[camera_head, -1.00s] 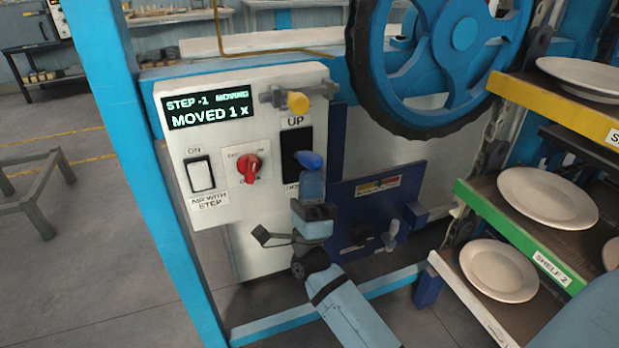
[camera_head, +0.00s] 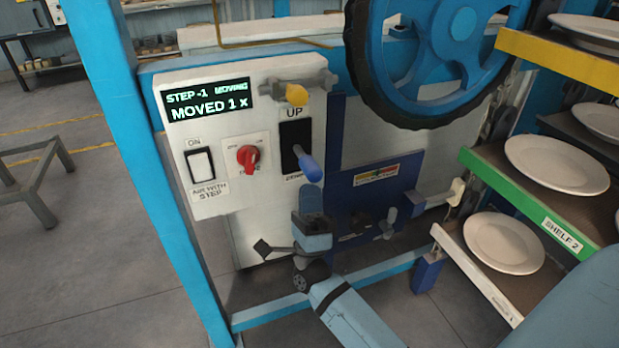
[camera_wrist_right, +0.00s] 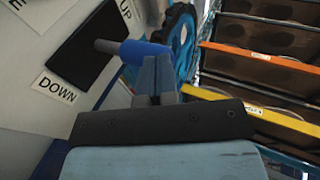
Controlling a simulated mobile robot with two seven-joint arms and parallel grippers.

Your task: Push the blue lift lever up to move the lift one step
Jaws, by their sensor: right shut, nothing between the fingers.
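The blue lift lever (camera_head: 311,168) sticks out of a black slot (camera_head: 296,133) on the white control panel (camera_head: 226,225), between the UP label and the partly hidden DOWN label. My right gripper (camera_head: 311,195) is shut and empty, its tip just below the lever's blue handle. In the right wrist view the lever (camera_wrist_right: 144,52) lies across the tips of my right gripper (camera_wrist_right: 155,65); I cannot tell whether they touch. The display (camera_head: 206,103) reads "STEP -1 MOVING" and "MOVED 1 x". My left gripper is not in view.
A large blue wheel (camera_head: 462,24) and shelves of plates (camera_head: 556,165) stand to the right.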

